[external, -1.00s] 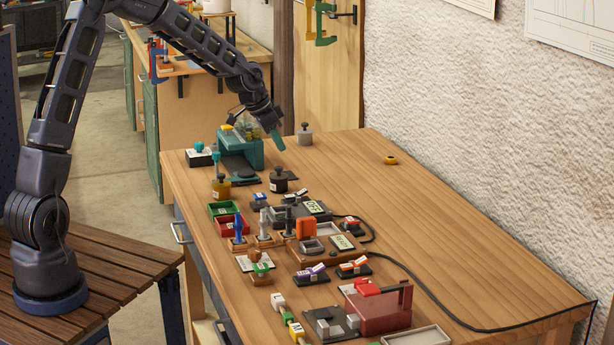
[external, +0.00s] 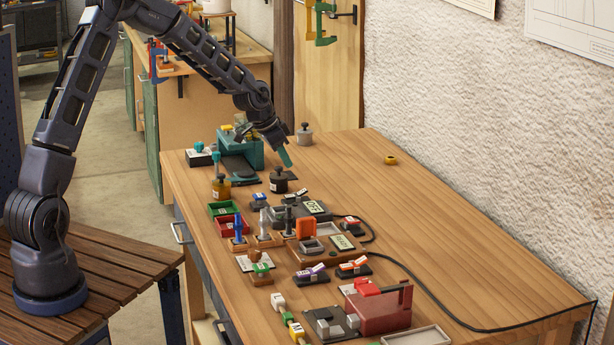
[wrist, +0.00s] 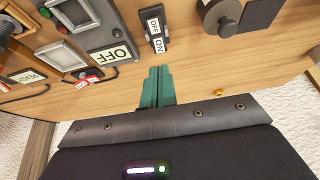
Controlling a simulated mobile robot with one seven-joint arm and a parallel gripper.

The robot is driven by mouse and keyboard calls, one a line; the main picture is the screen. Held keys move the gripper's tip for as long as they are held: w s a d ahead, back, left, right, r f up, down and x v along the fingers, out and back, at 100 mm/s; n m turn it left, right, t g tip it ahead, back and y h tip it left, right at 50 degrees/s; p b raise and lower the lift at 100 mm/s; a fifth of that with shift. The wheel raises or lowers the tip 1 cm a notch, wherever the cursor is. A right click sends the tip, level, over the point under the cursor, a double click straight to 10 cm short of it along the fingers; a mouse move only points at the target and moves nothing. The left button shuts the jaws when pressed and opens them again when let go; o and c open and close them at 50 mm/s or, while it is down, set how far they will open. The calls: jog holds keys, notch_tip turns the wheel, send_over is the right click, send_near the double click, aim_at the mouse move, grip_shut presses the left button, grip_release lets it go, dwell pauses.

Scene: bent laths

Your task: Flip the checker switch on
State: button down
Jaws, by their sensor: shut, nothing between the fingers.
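A small dark switch (wrist: 155,30) with white OFF and ON labels lies just ahead of my fingertips in the wrist view. It also shows, small, in the external view (external: 298,194). Beside it is a grey device (wrist: 102,25) with a display reading OFF; in the external view the device (external: 300,212) is in the middle of the table. No label names the checker, and I cannot tell which way the lever leans. My gripper (wrist: 158,72) has its teal fingers shut together and empty, apart from the switch. In the external view the gripper (external: 287,160) hangs above the far part of the table.
A dark round knob (wrist: 224,14) is right of the switch. A red-labelled switch (wrist: 90,79) is left, with cables nearby. A yellow ring (external: 390,160) lies on the mostly clear right side of the table (external: 440,235).

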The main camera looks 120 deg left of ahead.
aim_at(302, 191)
jog(key=x, duration=0.8)
jog(key=shift+w+a+f, duration=0.15)
jog(key=shift+f, duration=0.1)
jog(key=shift+w+f, duration=0.1)
jog(key=shift+w+a+f+g+h, duration=0.1)
jog(key=shift+a+f+g+h, duration=0.1)
jog(key=shift+g+h, duration=0.1)
jog(key=shift+s+d, duration=0.15)
jog(key=shift+s, duration=0.05)
jog(key=shift+s+d+r, duration=0.15)
jog(key=shift+s+d, duration=0.25)
jog(key=shift+d, duration=0.05)
dwell(0.5)
notch_tip(302, 191, up, 14)
dwell(0.5)
dwell(0.5)
